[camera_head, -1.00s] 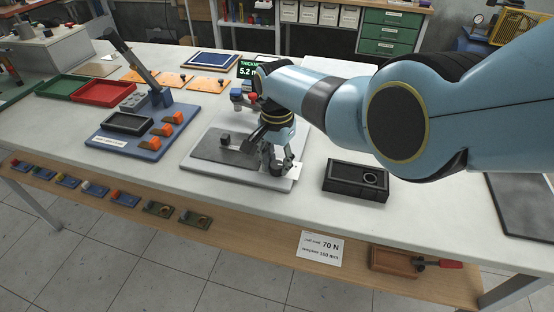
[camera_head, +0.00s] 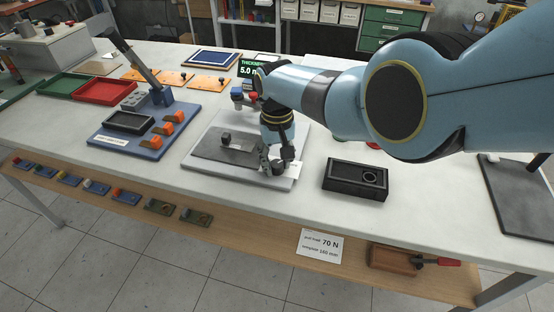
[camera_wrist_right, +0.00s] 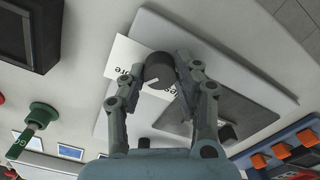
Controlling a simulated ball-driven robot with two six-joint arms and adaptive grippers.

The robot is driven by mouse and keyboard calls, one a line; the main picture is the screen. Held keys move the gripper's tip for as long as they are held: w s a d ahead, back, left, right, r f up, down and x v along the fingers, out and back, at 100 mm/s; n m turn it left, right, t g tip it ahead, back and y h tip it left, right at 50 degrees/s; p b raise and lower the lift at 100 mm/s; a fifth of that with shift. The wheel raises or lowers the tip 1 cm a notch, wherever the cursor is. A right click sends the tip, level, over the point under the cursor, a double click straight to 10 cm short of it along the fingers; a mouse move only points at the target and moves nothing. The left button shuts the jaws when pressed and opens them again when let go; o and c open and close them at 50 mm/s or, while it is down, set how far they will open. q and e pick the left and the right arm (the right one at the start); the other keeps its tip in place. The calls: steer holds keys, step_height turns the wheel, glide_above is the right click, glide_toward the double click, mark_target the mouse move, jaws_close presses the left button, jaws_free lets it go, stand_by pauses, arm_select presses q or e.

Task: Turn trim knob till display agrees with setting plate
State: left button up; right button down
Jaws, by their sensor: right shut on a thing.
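The trim knob (camera_wrist_right: 158,68) is a dark round knob with a white mark. My right gripper (camera_wrist_right: 160,78) is shut on it, one finger on each side. In the head view the right gripper (camera_head: 277,165) reaches down to the front right of the grey plate, and its fingers partly hide the knob. The display (camera_head: 252,66) behind my right arm shows green "THICKNESS" and 5.0, its right part hidden. A white card (camera_wrist_right: 124,60) with partly covered text lies beside the knob; I cannot read a value on it. My left gripper is not in view.
A blue fixture with orange blocks (camera_head: 145,135) is to the left.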

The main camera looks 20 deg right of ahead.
mark_target(277, 163)
steer(key=shift+n, duration=0.6)
steer(key=c, duration=1)
jaws_free()
steer(key=shift+o, duration=0.2)
step_height(277, 163, up, 12)
